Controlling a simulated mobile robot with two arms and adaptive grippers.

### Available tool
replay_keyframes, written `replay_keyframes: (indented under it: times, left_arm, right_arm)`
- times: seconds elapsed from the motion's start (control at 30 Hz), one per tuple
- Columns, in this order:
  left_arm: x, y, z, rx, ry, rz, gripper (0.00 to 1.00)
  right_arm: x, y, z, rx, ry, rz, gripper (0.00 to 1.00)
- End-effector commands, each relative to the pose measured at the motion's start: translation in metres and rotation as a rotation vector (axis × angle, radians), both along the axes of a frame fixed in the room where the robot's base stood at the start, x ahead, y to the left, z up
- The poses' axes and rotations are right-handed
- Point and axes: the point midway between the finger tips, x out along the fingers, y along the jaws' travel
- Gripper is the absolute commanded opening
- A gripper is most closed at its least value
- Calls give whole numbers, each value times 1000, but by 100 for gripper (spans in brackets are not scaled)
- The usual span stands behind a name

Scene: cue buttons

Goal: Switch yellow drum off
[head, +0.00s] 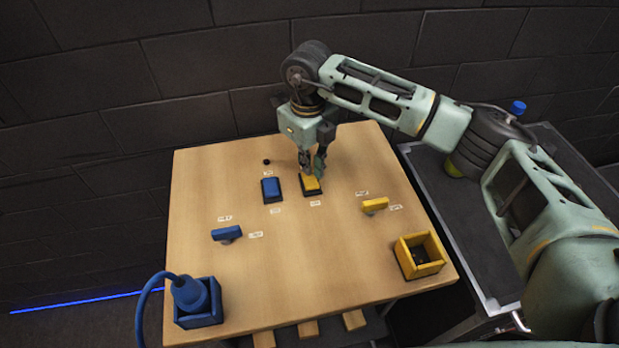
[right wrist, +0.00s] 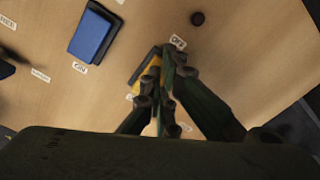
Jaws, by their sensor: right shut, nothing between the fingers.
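The yellow rocker switch (head: 311,184) in a dark frame sits at the back middle of the wooden board. In the right wrist view, part of the yellow switch (right wrist: 147,72) shows beside and behind my fingers. My right gripper (head: 311,176) is shut and empty, pointing down at the yellow switch. Its fingertips (right wrist: 163,68) cover part of it, and I cannot tell whether they touch it. Small white labels lie at both ends of the switch, one partly hidden. I cannot tell which way the switch is tipped. My left gripper is not in view.
A blue rocker switch (head: 271,189) stands just left. A blue knob (head: 227,233) and a yellow knob (head: 375,205) are nearer the front. A blue plug with cable (head: 190,293) sits in a blue socket; an open yellow socket box (head: 404,263) is at right. The board's middle is clear.

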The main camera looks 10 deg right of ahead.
Motion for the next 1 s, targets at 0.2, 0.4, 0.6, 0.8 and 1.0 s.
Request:
replay_keyframes:
  times: [0.2,0.4,0.6,0.8,1.0]
  left_arm:
    - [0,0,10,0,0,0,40]
    - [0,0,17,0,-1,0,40]
    - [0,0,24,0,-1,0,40]
    - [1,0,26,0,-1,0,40]
    - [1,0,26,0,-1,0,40]
  right_arm:
    - [1,0,21,2,-2,0,0]
    - [1,0,38,1,-4,0,0]
    - [1,0,54,1,-3,0,0]
    - [1,0,60,1,-3,0,0]
    - [1,0,59,1,-3,0,0]
